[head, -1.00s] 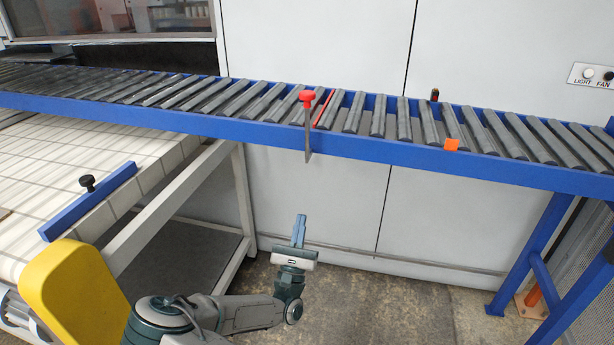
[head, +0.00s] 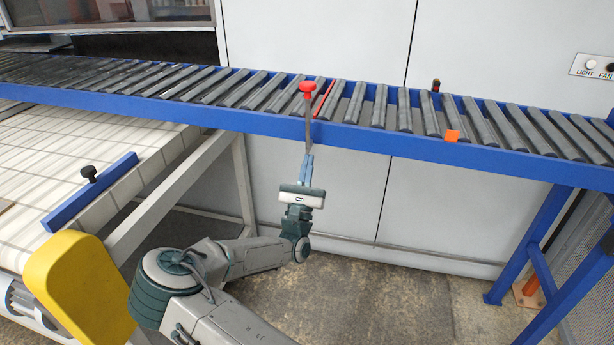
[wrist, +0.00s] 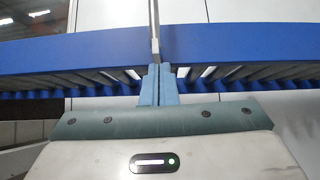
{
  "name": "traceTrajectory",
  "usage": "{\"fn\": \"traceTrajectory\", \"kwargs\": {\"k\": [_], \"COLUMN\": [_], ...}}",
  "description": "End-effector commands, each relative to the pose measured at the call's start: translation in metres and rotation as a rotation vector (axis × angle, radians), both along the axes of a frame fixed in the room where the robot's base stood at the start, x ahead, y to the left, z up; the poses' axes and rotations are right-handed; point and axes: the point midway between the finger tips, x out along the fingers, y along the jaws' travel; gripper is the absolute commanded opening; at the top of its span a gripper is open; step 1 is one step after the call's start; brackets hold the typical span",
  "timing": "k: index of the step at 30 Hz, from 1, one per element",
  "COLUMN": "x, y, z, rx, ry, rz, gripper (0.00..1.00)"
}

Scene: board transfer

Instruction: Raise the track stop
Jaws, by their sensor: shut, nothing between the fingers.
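The track stop's lever has a red knob (head: 307,88) on a thin grey shaft (head: 308,125) that runs down the front of the blue rail. A thin red bar (head: 323,98) lies among the rollers just right of the knob; I cannot tell whether it stands above them. My gripper (head: 308,158) is shut and empty, pointing up at the lower end of the shaft, below the rail. In the wrist view the shut fingers (wrist: 158,72) line up with the grey shaft (wrist: 154,30) just beyond their tips. I cannot tell whether they touch it.
The roller track's blue rail (head: 400,145) crosses above my gripper. An orange tag (head: 452,136) and a small dark sensor (head: 435,86) are farther right. A white tiled conveyor (head: 60,165) and a yellow cover (head: 75,285) stand at left. Floor below the rail is clear.

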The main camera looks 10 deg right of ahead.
Motion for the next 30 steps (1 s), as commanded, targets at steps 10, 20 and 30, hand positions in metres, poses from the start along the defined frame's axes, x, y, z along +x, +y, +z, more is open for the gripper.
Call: {"fn": "traceTrajectory", "kwargs": {"k": [10,20,30], "x": [0.000,0.000,0.000], "y": [0.000,0.000,0.000], "z": [0.002,0.020,0.052], "rx": [0.000,0.000,-0.002], "ry": [0.000,-0.001,-0.001], "rz": [0.000,0.000,0.001], "gripper": [0.00,0.00,0.00]}}
